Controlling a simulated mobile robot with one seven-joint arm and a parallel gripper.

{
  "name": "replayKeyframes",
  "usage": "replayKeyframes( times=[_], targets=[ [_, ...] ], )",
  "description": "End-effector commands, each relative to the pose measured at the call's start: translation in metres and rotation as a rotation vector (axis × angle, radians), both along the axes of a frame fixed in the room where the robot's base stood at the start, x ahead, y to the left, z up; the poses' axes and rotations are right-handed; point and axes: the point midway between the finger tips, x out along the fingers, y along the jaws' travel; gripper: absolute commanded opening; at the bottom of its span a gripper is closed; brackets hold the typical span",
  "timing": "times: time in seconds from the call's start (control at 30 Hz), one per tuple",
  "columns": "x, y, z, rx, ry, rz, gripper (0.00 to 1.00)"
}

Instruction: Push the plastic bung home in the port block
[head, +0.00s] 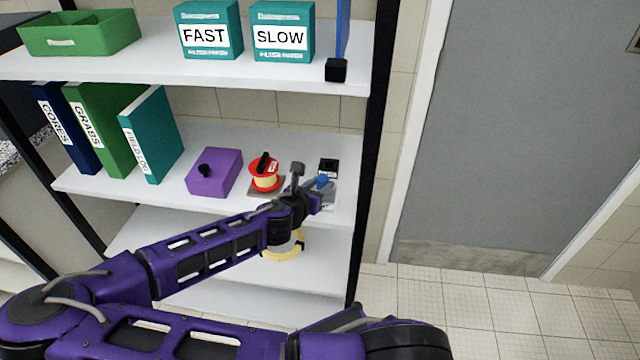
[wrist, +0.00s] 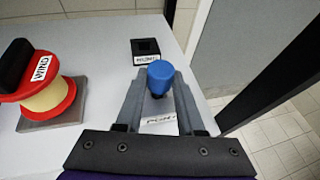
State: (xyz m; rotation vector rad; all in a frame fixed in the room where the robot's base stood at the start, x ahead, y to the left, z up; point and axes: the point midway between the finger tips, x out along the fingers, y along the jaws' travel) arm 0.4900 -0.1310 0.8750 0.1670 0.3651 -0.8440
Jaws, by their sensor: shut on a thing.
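The blue plastic bung (wrist: 160,74) is between the two grey fingers of my gripper (wrist: 160,88), which is shut on it. In the head view the bung (head: 323,181) shows as a small blue spot at my gripper (head: 318,184), above the right part of the middle shelf. Below the bung, between the fingers, is a pale plate with a partly hidden label that seems to read PORT (wrist: 159,121); I take it for the port block. The fingers and bung hide most of the block, and I cannot tell whether the bung touches it.
A black square holder (wrist: 145,50) with a label stands just behind the bung. A red and cream spool (wrist: 45,92) on a grey plate stands to the left. A purple box (head: 214,173) is further left. A black shelf post (wrist: 262,88) is close on the right.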

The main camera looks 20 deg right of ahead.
Motion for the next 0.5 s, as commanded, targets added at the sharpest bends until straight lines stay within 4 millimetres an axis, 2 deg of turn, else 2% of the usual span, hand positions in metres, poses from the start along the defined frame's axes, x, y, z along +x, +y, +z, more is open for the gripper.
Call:
replayKeyframes(
  times=[0.5],
  targets=[
    [0.000,0.000,-0.014,-0.001,0.001,0.001,0.00]
  ],
)
